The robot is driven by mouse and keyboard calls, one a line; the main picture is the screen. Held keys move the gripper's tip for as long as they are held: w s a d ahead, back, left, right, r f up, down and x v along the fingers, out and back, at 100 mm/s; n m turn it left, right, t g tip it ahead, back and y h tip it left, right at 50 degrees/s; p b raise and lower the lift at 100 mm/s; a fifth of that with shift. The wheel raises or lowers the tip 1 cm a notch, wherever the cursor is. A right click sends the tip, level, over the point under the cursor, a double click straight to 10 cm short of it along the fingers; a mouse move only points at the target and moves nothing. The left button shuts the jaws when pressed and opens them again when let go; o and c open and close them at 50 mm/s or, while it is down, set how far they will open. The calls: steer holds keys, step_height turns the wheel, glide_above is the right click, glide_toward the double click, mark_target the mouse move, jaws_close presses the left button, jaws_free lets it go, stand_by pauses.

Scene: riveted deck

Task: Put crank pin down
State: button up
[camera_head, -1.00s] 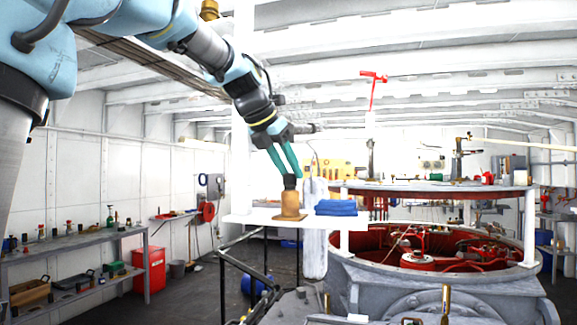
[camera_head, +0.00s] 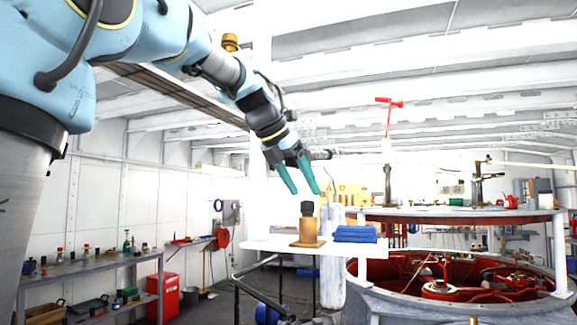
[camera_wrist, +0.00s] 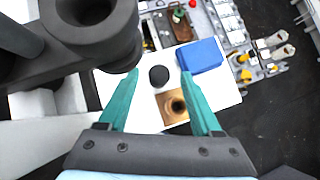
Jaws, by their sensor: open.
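A dark, round-topped piece (camera_head: 307,208), perhaps the crank pin, shows directly above a brown-gold cylinder on a square base (camera_head: 307,232) on the white table (camera_head: 262,245). In the wrist view the dark round top (camera_wrist: 159,76) appears beside the gold square block with a round hole (camera_wrist: 174,106), overlapping none of the hole. Whether the dark piece touches the block I cannot tell. My gripper (camera_head: 305,193) is open and empty, its teal fingers spread above the dark top. In the wrist view its fingers (camera_wrist: 160,72) lie on either side of it, apart from it.
A folded blue cloth (camera_head: 355,234) lies right of the block, close by. A large round machine with a red inside (camera_head: 440,290) stands at the right. A grey shelf (camera_head: 90,268) and a red cabinet (camera_head: 163,297) stand at the left. Air above the table is clear.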

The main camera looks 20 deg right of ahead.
steer(key=b+v, duration=0.1)
steer(key=v, duration=0.8)
steer(key=shift+b, duration=0.4)
steer(key=shift+a, duration=0.1)
